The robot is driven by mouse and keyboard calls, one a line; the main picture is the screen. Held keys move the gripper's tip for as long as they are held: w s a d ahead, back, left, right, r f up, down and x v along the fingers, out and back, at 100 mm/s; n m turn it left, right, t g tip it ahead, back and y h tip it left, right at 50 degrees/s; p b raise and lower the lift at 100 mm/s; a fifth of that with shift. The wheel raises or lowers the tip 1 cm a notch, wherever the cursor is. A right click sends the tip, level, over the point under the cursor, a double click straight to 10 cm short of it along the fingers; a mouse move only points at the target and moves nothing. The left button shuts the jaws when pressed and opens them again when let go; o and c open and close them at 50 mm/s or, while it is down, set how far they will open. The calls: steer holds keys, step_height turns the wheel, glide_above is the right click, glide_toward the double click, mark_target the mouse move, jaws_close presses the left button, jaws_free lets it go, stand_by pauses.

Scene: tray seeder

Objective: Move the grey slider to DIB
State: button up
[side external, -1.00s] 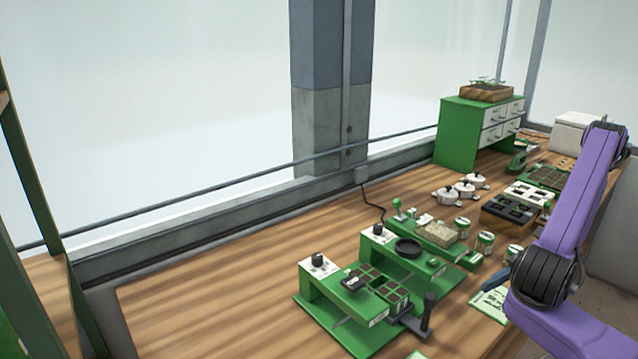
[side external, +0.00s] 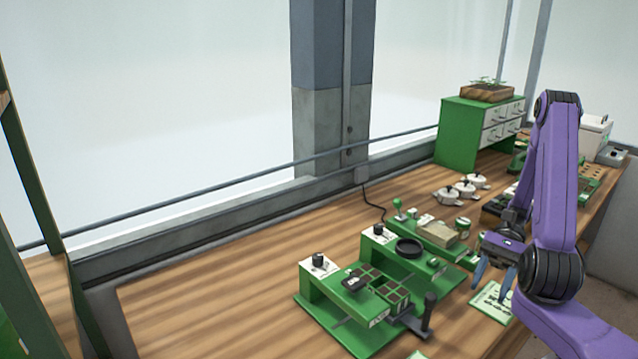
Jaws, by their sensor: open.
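The front green seeder machine (side external: 340,334) stands on the bench at lower centre, with a white panel and black knob (side external: 319,261) on its raised end. A small dark grey block (side external: 354,284) sits on its green bar, and a dark upright handle (side external: 428,312) stands at its right end. I cannot tell for sure which is the grey slider. A DIB mark is too small to read. My gripper (side external: 492,281) is open and empty, its two blue fingers pointing down above the bench, to the right of the machine and apart from it.
A second green machine (side external: 385,256) with a round black dish (side external: 409,248) stands just behind. A printed green-and-white card (side external: 488,301) lies below my gripper. White pots (side external: 467,188) and a green drawer cabinet (side external: 462,132) are farther back. The bench's left side is clear.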

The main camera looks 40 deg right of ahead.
steer(key=shift+w+a+r+n+g+h, duration=1.65)
steer(key=shift+a+n+h, duration=2.15)
steer(key=shift+n+h, duration=2.75)
steer(key=shift+s+a+r+n+t+y, duration=0.65)
steer(key=shift+s+a+r+n+t, duration=2.2)
steer(key=shift+s+a+n, duration=3.05)
steer(key=w+a+r+n, duration=0.1)
steer(key=w+a+r, duration=0.2)
steer(key=w, duration=0.7)
steer(key=w+a+r+n, duration=0.2)
steer(key=w+r, duration=0.1)
steer(key=w, duration=0.7)
steer(key=w+d+r, duration=0.1)
steer(key=w, duration=0.7)
steer(key=w+d+r, duration=0.1)
steer(key=w+r, duration=0.1)
steer(key=w, duration=0.7)
steer(key=shift+w+d+r+n, duration=0.15)
steer(key=shift+w+r+n, duration=0.15)
steer(key=shift+n, duration=0.15)
